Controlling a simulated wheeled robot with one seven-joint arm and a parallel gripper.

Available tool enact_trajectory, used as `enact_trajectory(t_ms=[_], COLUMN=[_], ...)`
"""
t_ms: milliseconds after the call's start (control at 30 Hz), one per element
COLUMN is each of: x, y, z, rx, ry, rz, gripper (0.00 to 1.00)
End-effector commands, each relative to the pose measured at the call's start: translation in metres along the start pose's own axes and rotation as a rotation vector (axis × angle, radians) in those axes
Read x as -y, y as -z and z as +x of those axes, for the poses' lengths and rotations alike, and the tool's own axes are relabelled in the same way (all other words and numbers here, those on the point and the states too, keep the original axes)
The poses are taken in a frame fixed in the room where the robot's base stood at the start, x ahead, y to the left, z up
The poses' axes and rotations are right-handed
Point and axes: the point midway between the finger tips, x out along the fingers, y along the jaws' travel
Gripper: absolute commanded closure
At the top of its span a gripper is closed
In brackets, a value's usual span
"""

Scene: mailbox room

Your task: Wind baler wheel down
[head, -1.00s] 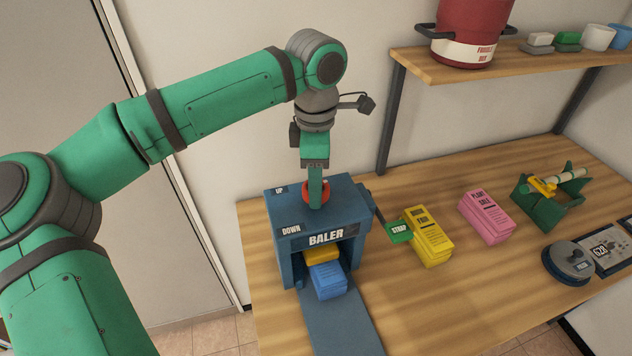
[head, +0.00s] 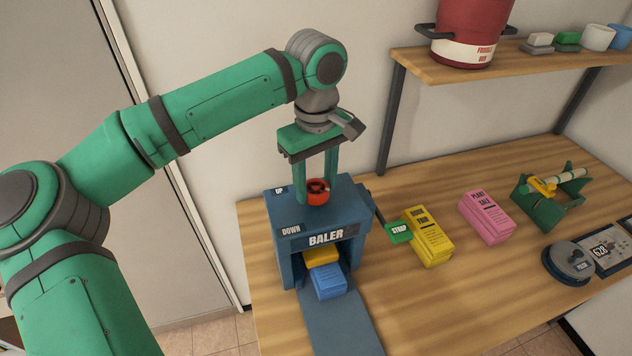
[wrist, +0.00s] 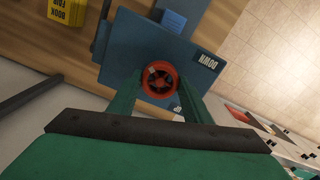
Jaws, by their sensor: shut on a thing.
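The blue baler (head: 322,222) stands on the wooden table, with UP and DOWN labels on its top. Its red wheel (head: 317,190) sits on top. My gripper (head: 317,196) points straight down from above, one finger on each side of the wheel, shut on it. In the wrist view the wheel (wrist: 160,80) lies between the two green fingertips, its rim and dark hub showing. Blue (head: 328,281) and yellow (head: 321,256) bundles lie in the baler's front opening. A green STRAP tag (head: 399,232) hangs at the baler's right side on a dark lever.
A yellow BOOK FAIR stack (head: 428,236) and a pink PLANT SALE stack (head: 486,216) lie right of the baler. Further right are a green stand (head: 548,203) and a round grey device (head: 569,262). A shelf (head: 440,72) with a red pot is above.

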Motion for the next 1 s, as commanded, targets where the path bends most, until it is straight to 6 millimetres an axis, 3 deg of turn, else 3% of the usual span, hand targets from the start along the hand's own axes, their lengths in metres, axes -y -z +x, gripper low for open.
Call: enact_trajectory(t_ms=[1000], x=[-0.0012], y=[-0.0002], z=[-0.0017], rx=[-0.004], ry=[-0.004], rz=[0.966], gripper=[0.78])
